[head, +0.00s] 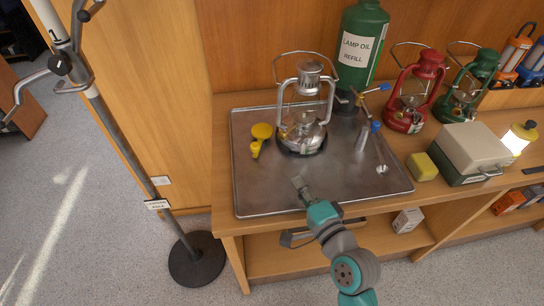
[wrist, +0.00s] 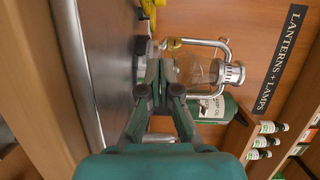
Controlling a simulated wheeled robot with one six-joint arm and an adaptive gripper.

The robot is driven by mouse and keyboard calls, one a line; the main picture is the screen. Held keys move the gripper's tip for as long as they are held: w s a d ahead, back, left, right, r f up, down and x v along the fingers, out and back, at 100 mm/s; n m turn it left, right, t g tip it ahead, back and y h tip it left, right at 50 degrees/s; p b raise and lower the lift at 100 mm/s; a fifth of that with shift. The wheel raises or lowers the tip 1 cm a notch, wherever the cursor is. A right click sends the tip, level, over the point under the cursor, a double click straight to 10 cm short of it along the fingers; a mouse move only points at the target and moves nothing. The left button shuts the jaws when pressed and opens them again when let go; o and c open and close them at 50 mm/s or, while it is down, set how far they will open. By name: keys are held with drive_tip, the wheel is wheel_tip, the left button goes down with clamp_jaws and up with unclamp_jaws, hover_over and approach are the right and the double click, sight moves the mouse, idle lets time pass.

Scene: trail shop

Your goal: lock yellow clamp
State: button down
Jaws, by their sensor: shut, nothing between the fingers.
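The yellow clamp (head: 261,131) stands on the steel tray (head: 250,190), just left of the silver lantern (head: 303,130). It has a round yellow head and a smaller yellow part below it. My gripper (head: 298,182) is shut and empty, over the front part of the tray, in front of the lantern and apart from the clamp. Its fingers also show in the wrist view (wrist: 159,68).
A green lamp oil bottle (head: 361,45) stands behind the lantern. A small blue-handled valve (head: 376,127) is on the tray's right side. A yellow sponge (head: 421,167), a grey-green box (head: 458,153) and a red lantern (head: 414,92) stand further right. The tray's front left is clear.

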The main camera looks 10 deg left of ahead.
drive_tip(key=x, duration=0.9)
drive_tip(key=shift+w+a+r, duration=0.1)
drive_tip(key=shift+w+a, duration=0.1)
drive_tip(key=shift+w, duration=0.1)
drive_tip(key=shift+w+a, duration=0.15)
drive_tip(key=shift+a, duration=0.45)
drive_tip(key=shift+w+a, duration=0.2)
drive_tip(key=shift+a, duration=0.4)
drive_tip(key=shift+w+a+f, duration=0.1)
drive_tip(key=shift+a, duration=0.3)
drive_tip(key=shift+w+a+f, duration=0.1)
drive_tip(key=shift+w+a, duration=0.05)
drive_tip(key=shift+a, duration=0.3)
